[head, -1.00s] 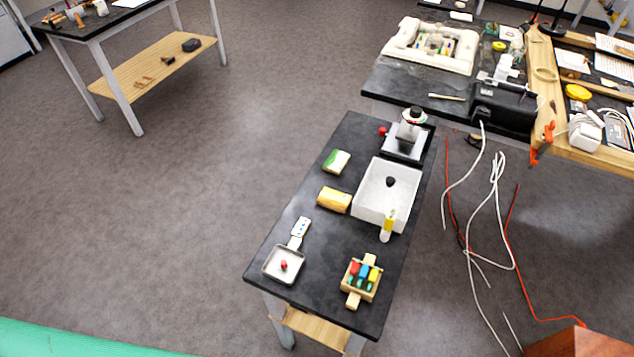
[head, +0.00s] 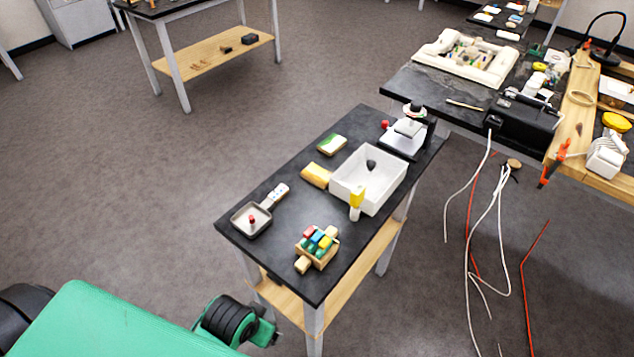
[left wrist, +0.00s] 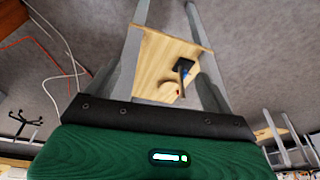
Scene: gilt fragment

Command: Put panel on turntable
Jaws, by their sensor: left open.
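I cannot tell for sure which thing is the panel. A cream, padded-looking frame (head: 468,57) with small coloured pieces inside lies on the dark bench at the back right. I cannot single out the turntable either; a silver device with a pale round top (head: 408,130) stands at the far end of the small black table (head: 255,258). My left gripper (head: 265,333) is low at the table's near left side, clear of everything on top. Its fingertips are hard to make out, and no held thing shows. My right gripper is not in view.
The small table bears a white basin (head: 372,178), yellow sponge (head: 317,175), small square tray (head: 250,219) and wooden rack of coloured pieces (head: 317,250). Its lower shelf (left wrist: 160,65) holds a dark object. White and red cables (head: 490,245) hang right.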

